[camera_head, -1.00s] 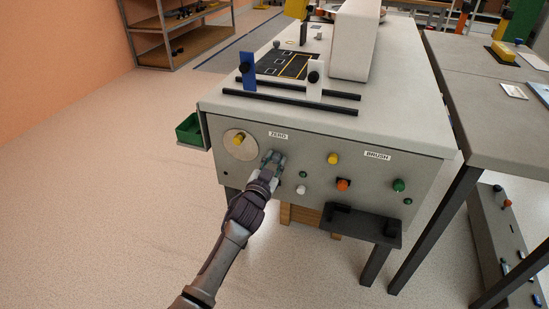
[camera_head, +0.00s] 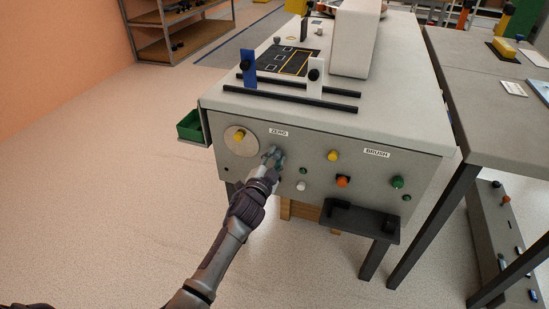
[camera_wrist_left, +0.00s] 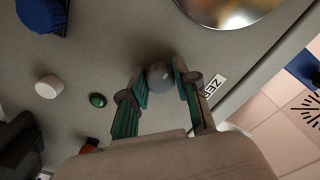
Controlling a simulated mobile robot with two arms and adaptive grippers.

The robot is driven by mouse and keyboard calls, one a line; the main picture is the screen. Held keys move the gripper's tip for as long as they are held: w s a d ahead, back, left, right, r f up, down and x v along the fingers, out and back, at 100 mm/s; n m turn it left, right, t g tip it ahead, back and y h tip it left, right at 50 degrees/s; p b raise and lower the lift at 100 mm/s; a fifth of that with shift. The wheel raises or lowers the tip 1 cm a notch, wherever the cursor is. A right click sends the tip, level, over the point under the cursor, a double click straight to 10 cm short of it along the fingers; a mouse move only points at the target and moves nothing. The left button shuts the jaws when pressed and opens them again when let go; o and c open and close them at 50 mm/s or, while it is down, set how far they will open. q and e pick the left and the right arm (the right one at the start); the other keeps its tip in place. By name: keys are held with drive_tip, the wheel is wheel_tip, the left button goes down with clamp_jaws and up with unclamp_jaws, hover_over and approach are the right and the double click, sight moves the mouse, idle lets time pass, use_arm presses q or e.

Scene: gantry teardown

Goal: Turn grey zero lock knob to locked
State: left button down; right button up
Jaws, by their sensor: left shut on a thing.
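The grey zero lock knob (camera_wrist_left: 159,76) is a small round knob on the grey front panel, near the ZERO label (camera_head: 278,132). My left gripper (camera_head: 272,155) reaches the panel just below that label. In the left wrist view, its two teal-padded fingers (camera_wrist_left: 165,88) are closed around the knob, one on each side. In the head view the fingers hide the knob. I cannot tell the knob's locked or unlocked position from any marking. My right gripper is in neither view.
A silver disc with a yellow knob (camera_head: 239,136) is left of my gripper. To the right are a white button (camera_head: 301,186), a green button (camera_head: 303,171), a yellow knob (camera_head: 333,155) and an orange knob (camera_head: 342,181). A black bracket (camera_head: 358,219) juts out below. A green bin (camera_head: 190,126) hangs at left.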

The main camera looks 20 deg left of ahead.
use_arm(q)
drive_tip(key=c, duration=1)
unclamp_jaws()
drive_tip(key=shift+o, duration=0.7)
drive_tip(key=s, duration=1.2)
drive_tip(key=shift+a, duration=0.2)
